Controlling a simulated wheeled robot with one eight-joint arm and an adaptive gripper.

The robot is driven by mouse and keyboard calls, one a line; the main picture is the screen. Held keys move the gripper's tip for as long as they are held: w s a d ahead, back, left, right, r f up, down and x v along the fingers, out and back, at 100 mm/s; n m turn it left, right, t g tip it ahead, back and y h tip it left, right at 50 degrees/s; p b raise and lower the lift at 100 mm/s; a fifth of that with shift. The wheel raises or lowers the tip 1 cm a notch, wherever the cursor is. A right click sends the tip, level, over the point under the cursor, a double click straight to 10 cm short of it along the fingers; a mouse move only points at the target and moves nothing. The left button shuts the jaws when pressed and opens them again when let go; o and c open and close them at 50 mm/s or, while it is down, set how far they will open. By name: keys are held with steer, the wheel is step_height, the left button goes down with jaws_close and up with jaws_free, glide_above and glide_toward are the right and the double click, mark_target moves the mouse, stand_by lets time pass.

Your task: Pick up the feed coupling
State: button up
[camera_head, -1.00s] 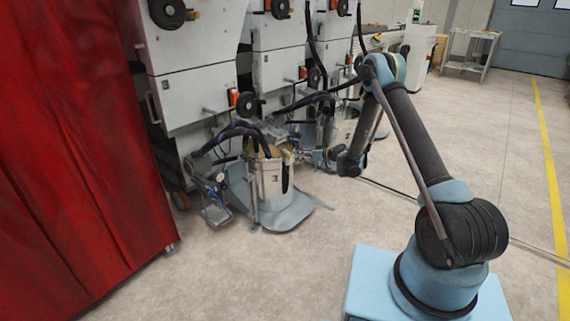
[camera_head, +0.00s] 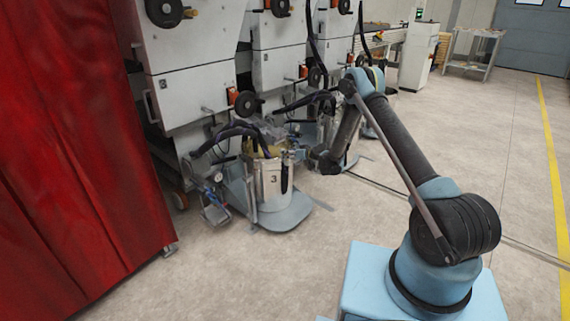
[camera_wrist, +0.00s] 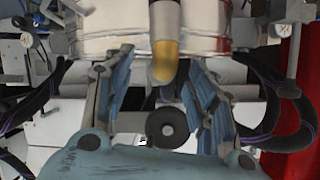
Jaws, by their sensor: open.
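A part with a grey body and a rounded yellow end (camera_wrist: 165,58), which looks like the feed coupling, sits at the top middle of the wrist view. It appears between the fingertips, in front of a silvery drum. My gripper (camera_wrist: 160,78) is open, with one blue-padded finger on each side of the yellow end. I see no contact with either finger. In the head view my gripper (camera_head: 303,155) is small, beside the top of the drum marked 3 (camera_head: 272,184). Yellow shows on the drum's top there, but the coupling is not clear in that view.
The drum stands on a grey base plate (camera_head: 292,215) with dark hoses (camera_head: 238,130) around its top. A grey machine (camera_head: 190,92) with black handwheels rises behind. A red curtain (camera_head: 85,150) hangs at the left. The floor in front is open.

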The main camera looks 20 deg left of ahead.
steer(key=shift+w+a+f, duration=0.15)
steer(key=shift+a, duration=0.25)
jaws_close()
